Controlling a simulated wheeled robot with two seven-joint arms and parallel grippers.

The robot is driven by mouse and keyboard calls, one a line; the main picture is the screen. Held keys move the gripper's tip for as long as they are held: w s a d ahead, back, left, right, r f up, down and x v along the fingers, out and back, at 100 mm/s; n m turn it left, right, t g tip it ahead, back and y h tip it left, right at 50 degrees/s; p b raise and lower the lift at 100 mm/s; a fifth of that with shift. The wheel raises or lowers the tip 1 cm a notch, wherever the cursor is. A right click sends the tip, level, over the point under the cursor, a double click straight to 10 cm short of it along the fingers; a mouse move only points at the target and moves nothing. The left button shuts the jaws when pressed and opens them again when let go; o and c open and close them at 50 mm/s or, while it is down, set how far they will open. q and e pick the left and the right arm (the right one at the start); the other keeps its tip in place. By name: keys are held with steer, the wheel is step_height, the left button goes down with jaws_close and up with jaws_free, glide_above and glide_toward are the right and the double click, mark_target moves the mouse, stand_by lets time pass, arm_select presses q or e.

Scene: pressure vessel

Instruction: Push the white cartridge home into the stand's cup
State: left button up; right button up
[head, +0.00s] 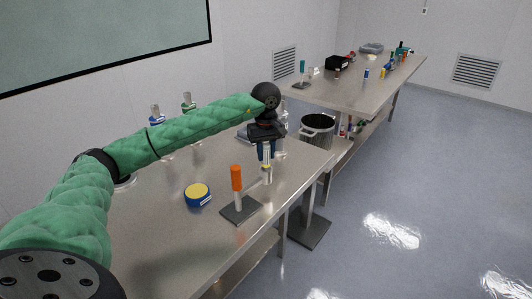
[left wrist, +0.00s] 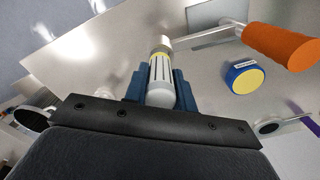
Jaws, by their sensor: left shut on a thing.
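The white cartridge (head: 267,156) has a yellow band and dark slots and stands roughly upright. My left gripper (head: 266,150) is shut on it from above, with blue fingers on both sides; this also shows in the left wrist view (left wrist: 160,88). The stand has a dark base plate (head: 241,210), an orange-topped post (head: 236,178) and a side arm. The cartridge's lower end is at the cup (head: 267,181) on the side arm; how deep it sits I cannot tell. The orange top (left wrist: 283,46) is at the upper right in the wrist view. My right gripper is out of view.
A blue and yellow round container (head: 198,194) stands left of the stand on the steel table (head: 160,240). Bottles (head: 188,104) stand behind my left arm. A metal bin (head: 317,128) and a second table (head: 355,95) are beyond.

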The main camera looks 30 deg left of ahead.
mark_target(266, 144)
arm_select(q)
steer(key=shift+b, duration=0.65)
stand_by(0.8)
steer(key=shift+f+b, duration=1.5)
steer(key=shift+f, duration=0.5)
steer(key=o, duration=1.1)
steer(key=shift+r, duration=0.1)
step_height(266, 144, up, 6)
steer(key=shift+b, duration=1)
steer(key=shift+r, duration=0.8)
